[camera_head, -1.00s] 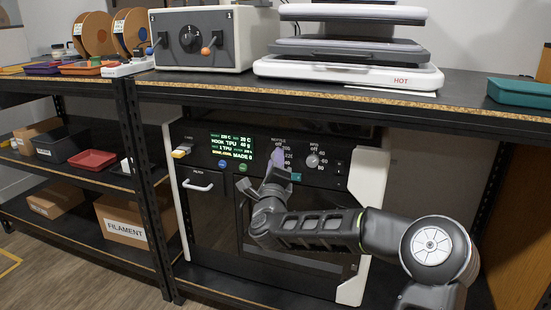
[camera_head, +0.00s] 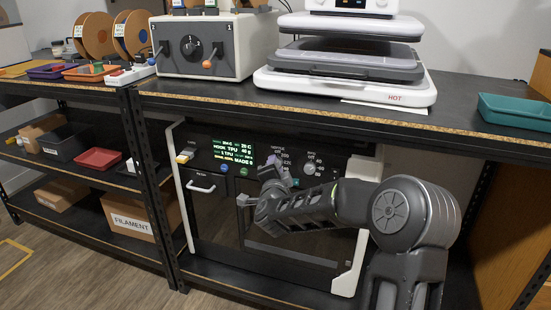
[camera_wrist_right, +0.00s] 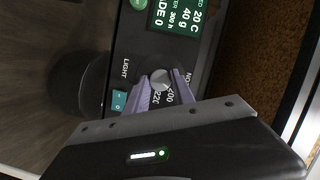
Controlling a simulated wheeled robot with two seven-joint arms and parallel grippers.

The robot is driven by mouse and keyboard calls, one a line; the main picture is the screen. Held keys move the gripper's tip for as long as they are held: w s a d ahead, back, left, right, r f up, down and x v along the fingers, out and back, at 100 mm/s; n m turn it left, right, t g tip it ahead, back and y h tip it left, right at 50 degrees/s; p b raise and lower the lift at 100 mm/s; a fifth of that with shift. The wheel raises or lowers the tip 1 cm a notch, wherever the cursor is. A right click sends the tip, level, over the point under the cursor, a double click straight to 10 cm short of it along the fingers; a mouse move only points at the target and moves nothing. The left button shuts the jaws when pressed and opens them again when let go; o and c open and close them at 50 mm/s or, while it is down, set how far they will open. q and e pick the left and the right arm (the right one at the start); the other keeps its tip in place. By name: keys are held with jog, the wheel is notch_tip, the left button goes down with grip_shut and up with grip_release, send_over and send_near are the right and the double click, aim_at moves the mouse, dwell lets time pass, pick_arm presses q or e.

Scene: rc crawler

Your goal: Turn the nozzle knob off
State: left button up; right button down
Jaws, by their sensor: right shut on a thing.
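The printer's front panel holds the nozzle knob (camera_wrist_right: 160,80), a small round grey knob seen in the right wrist view. My right gripper (camera_wrist_right: 162,84) has its two purple fingertips closed around the knob, one on each side. Labels 200 and 220 show between the fingers. In the head view my right gripper (camera_head: 270,166) is at the panel below the nozzle label and hides the knob. The exact setting of the knob cannot be told. My left gripper is not in view.
The bed knob (camera_head: 311,169) is just right of the gripper. A lit green-text display (camera_head: 234,149) and round buttons are to its left. The shelf edge (camera_head: 330,112) runs above the panel. A heat press (camera_head: 340,85) and a grey control box (camera_head: 205,45) stand on top.

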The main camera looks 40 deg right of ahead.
pick_arm(q)
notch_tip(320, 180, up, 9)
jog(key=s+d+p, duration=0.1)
jog(key=p, duration=0.7)
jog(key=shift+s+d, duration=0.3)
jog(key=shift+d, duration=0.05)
pick_arm(e)
jog(key=shift+w+r+n+g, duration=0.1)
jog(key=shift+n+g, duration=0.5)
jog(key=shift+n, duration=0.7)
jog(key=shift+r+n+g, duration=0.1)
jog(key=shift+n+g, duration=0.5)
jog(key=shift+n, duration=0.7)
jog(key=c, duration=1.1)
grip_release()
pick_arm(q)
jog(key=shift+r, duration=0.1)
pick_arm(e)
jog(key=shift+a, duration=0.15)
pick_arm(q)
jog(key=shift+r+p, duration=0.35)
jog(key=shift+p, duration=0.15)
pick_arm(e)
jog(key=v, duration=0.7)
jog(key=shift+s+a, duration=0.2)
jog(key=shift+s, duration=0.1)
